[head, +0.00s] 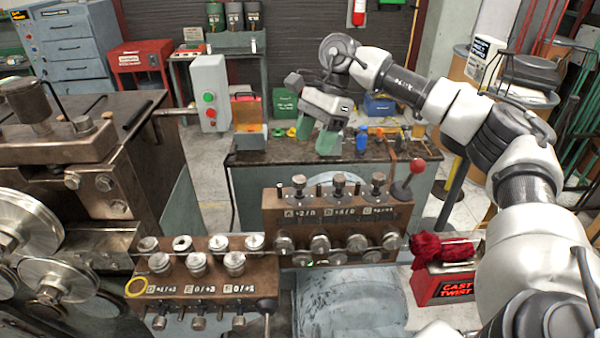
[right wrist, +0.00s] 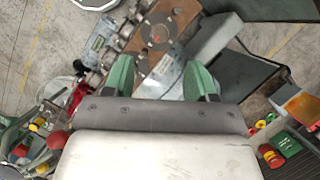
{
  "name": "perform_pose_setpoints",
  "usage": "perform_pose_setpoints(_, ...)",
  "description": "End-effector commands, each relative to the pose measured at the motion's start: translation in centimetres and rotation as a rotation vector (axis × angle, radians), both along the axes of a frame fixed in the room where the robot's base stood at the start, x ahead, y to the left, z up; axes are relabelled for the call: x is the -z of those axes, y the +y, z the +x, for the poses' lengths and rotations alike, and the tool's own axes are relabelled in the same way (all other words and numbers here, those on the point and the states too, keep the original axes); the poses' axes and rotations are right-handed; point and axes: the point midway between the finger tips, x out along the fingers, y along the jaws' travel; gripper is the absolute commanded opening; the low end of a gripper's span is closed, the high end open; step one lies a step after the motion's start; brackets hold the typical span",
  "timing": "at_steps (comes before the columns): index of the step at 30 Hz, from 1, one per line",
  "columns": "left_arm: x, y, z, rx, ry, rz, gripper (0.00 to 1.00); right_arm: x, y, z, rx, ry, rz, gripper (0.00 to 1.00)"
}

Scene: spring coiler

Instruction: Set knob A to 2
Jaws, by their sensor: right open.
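Knob A (head: 299,184) is a small dark metal knob on top of the brown block (head: 270,212), above a label that reads A and seems to read +2/0. Its setting is too small to read. My right gripper (head: 317,134) hangs above and behind the block, clear of the knob, with green fingers apart and nothing between them. In the right wrist view my right gripper (right wrist: 160,80) shows its two fingers spread, with the brown block (right wrist: 170,65) lying beyond them. I cannot single out knob A there. My left gripper is not in view.
Two similar knobs stand right of knob A, and a red ball lever (head: 416,166) rises at the block's right end. Several round metal knobs line its front. A lower block (head: 205,286) sits left. A dark bench (head: 270,158) with small items lies behind. Red cloth (head: 440,249) lies right.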

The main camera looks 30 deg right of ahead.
Motion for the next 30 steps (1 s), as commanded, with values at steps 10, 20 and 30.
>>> perform_pose_setpoints(10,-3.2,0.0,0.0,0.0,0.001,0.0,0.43,5.7,2.6,-0.2,-0.001,0.004,0.003,0.57)
perform_pose_setpoints(20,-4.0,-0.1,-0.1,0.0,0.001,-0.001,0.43,8.3,3.6,-0.2,0.0,0.0,0.005,0.57)
perform_pose_setpoints(30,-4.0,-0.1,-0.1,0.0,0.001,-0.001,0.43,8.4,3.6,-0.2,0.0,-0.001,0.005,0.38)
